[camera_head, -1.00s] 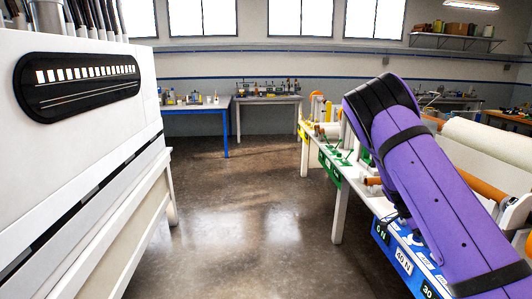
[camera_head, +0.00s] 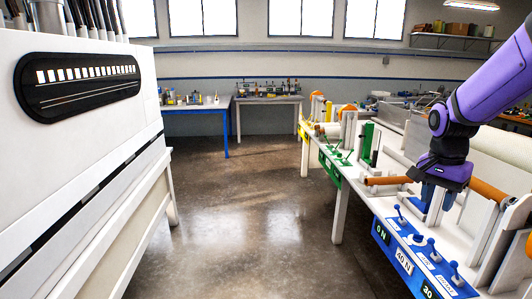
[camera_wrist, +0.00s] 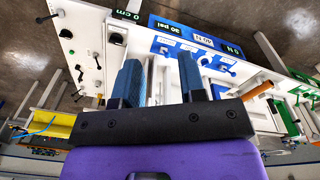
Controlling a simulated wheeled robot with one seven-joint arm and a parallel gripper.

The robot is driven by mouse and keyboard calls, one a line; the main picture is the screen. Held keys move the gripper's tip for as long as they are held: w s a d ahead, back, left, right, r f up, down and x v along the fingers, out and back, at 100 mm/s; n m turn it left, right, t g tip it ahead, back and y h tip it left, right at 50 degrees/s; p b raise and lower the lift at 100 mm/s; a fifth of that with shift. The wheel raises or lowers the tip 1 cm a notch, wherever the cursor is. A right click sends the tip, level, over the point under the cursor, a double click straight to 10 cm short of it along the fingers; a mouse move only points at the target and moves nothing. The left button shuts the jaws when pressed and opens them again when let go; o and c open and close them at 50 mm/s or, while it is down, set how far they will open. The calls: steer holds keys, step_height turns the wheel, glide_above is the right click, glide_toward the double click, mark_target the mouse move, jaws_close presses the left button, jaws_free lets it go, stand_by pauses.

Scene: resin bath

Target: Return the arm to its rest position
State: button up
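My purple arm (camera_head: 492,72) reaches in from the right edge in the head view, with its dark wrist bent downward. My gripper (camera_head: 433,203) points down over the white bench with the blue panel. In the wrist view my gripper (camera_wrist: 160,72) shows two blue fingers standing apart, with nothing clearly held between them. White bench parts show beyond the fingers. Whether the fingertips touch anything cannot be told.
The blue panel (camera_head: 410,262) carries small levers and force labels. An orange roller (camera_head: 388,181) lies close left of my gripper. A white machine (camera_head: 80,150) fills the left side. The floor (camera_head: 235,225) between is clear.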

steer(key=s+a+r+n+t, duration=0.1)
steer(key=s+a+r+n, duration=0.1)
steer(key=s, duration=0.5)
steer(key=s+a+r+n+t, duration=0.2)
steer(key=s+a+r+n, duration=0.1)
steer(key=s, duration=0.4)
steer(key=s+a+r+n+t, duration=0.2)
steer(key=s+a+r+n, duration=0.1)
steer(key=s+r+n, duration=0.2)
steer(key=shift+s+n+y, duration=0.4)
steer(key=shift+s+n, duration=0.2)
steer(key=shift+s, duration=0.5)
steer(key=shift+c, duration=0.5)
